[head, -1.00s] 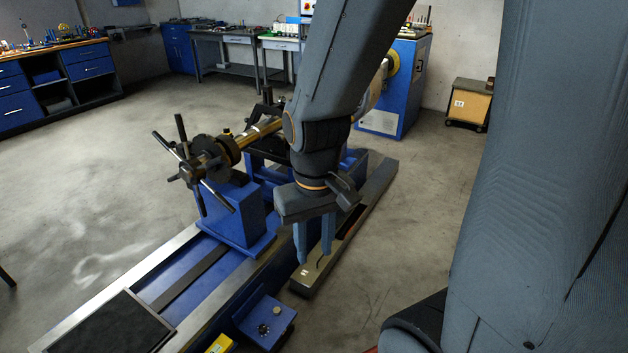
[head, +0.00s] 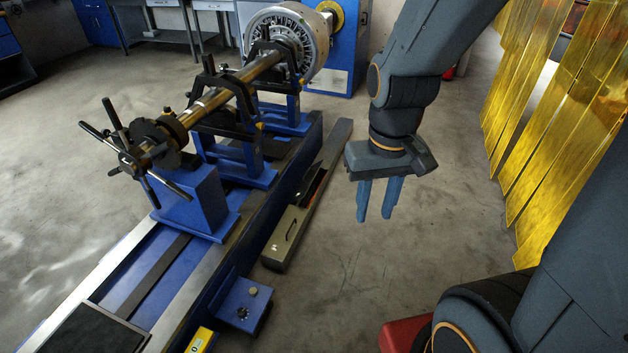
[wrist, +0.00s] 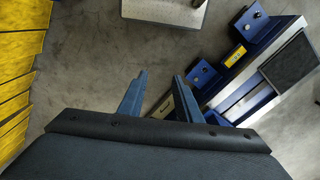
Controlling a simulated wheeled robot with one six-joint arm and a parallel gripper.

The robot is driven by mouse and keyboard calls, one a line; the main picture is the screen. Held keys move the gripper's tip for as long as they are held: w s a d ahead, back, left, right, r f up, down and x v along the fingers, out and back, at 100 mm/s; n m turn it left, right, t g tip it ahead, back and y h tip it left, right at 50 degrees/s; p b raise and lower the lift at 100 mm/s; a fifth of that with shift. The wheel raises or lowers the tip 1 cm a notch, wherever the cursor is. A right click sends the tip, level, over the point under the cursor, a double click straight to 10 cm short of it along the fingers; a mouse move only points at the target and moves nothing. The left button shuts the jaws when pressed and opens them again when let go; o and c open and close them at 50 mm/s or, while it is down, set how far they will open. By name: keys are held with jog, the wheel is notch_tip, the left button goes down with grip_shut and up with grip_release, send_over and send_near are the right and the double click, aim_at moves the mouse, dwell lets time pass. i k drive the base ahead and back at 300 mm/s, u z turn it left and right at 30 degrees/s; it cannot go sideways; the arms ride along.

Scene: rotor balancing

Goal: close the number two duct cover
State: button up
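A long low grey duct (head: 339,140) lies on the floor along the right side of the blue machine bed. Its near part carries a lighter grey-beige cover (head: 287,236) with a dark handle and a small white label, too small to read surely. Beyond this cover is a dark open gap (head: 316,187) with some red inside. My gripper (head: 377,214) hangs above bare floor to the right of the duct, apart from it. Its two blue fingers are parted and empty. In the wrist view the fingers (wrist: 161,74) also stand apart with only floor between them.
The blue machine bed (head: 120,268) carries a shaft, a spoked handwheel (head: 140,150) and a rotor (head: 285,40). A blue box with knobs (head: 241,305) and a yellow block (head: 201,340) sit at its near side. Yellow strip curtains (head: 545,130) hang at right. Floor between is clear.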

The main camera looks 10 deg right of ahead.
aim_at(309, 175)
jog(key=u, duration=0.25)
jog(key=k, duration=0.3)
jog(key=z, duration=0.65)
jog(key=i, duration=1.4)
jog(key=u, duration=0.6)
